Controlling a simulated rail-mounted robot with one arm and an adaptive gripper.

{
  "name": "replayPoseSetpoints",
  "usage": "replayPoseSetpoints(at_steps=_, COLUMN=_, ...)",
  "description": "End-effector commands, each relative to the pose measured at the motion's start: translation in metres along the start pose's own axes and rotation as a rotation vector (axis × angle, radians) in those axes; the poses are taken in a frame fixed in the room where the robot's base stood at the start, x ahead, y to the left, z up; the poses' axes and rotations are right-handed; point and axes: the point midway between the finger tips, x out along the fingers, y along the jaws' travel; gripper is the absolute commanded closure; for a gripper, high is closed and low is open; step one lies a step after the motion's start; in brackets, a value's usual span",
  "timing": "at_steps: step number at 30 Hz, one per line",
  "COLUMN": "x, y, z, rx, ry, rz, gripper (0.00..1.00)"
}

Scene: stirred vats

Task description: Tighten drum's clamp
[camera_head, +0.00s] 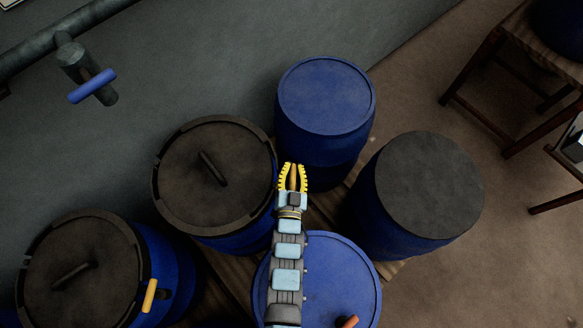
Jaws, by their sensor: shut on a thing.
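A blue drum with a dark lid and a dark clamp ring (166,211) stands left of centre; a handle crosses its lid. My gripper (292,178) is at this drum's right edge, its yellow fingers closed around a narrow orange piece, which looks like the clamp's lever (293,179). The fingers hide much of it, and I cannot see where it joins the ring. A second clamped drum (85,270) stands at lower left, with a yellow-orange lever (150,295) upright against its right side.
A blue-lidded drum (325,95) stands just behind my gripper, a dark-topped drum (430,185) to the right. Another blue-lidded drum (335,270) lies under my arm, with an orange piece (348,321). A pipe with a blue-handled valve (92,86) is at upper left.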

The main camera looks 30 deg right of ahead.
Motion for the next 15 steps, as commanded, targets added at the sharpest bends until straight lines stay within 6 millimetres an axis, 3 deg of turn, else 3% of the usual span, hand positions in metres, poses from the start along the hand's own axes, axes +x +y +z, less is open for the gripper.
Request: replayPoseSetpoints(at_steps=15, x=-0.0013, y=0.0029, z=0.0041, rx=0.0, ry=0.016, rz=0.092, gripper=1.0)
